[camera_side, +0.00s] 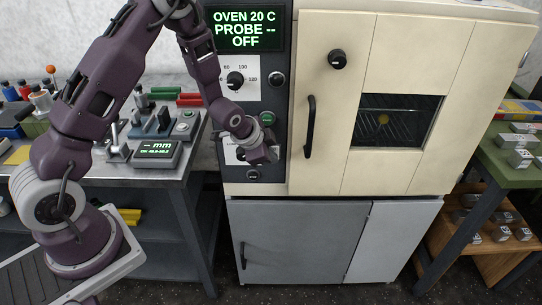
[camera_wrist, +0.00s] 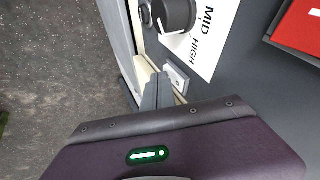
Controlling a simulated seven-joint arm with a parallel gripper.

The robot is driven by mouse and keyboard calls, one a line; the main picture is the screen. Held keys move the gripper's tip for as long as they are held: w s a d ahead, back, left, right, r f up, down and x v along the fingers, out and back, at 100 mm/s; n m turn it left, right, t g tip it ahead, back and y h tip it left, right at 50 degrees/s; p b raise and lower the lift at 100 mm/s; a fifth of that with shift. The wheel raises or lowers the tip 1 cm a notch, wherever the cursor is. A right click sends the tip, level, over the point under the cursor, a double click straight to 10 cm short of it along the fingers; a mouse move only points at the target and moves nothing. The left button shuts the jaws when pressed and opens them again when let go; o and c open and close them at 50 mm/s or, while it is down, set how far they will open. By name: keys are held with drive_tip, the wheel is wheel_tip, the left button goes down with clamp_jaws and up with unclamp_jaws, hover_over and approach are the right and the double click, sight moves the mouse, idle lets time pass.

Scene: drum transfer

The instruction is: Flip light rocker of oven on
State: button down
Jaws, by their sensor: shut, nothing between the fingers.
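The oven (camera_side: 320,110) is a cream cabinet with a dark control panel on its left side. Its display (camera_side: 244,29) reads OVEN 20 C, PROBE --, OFF. My gripper (camera_side: 268,158) is at the lower part of this panel and hides some of it in the side view. In the wrist view my gripper (camera_wrist: 158,78) is shut and empty, its fingertips close beside a small pale switch (camera_wrist: 178,79), which appears to be the light rocker. I cannot tell whether they touch, or which way the switch is tipped.
A dark knob (camera_wrist: 174,14) with a MID/HIGH scale lies near the fingers. A red part (camera_wrist: 302,28) is on the panel at right. The black door handle (camera_side: 310,127) stands out beside the panel. A left bench (camera_side: 150,175) holds tools; a green bench (camera_side: 515,170) stands right.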

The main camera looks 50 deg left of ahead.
drive_tip(key=shift+a, duration=0.1)
drive_tip(key=shift+w+a+f, duration=0.1)
drive_tip(key=shift+w, duration=0.05)
drive_tip(key=shift+r, duration=0.85)
drive_tip(key=s+d+r, duration=0.3)
drive_tip(key=s+r, duration=0.5)
drive_tip(key=shift+s+d+r, duration=0.25)
drive_tip(key=shift+r, duration=0.1)
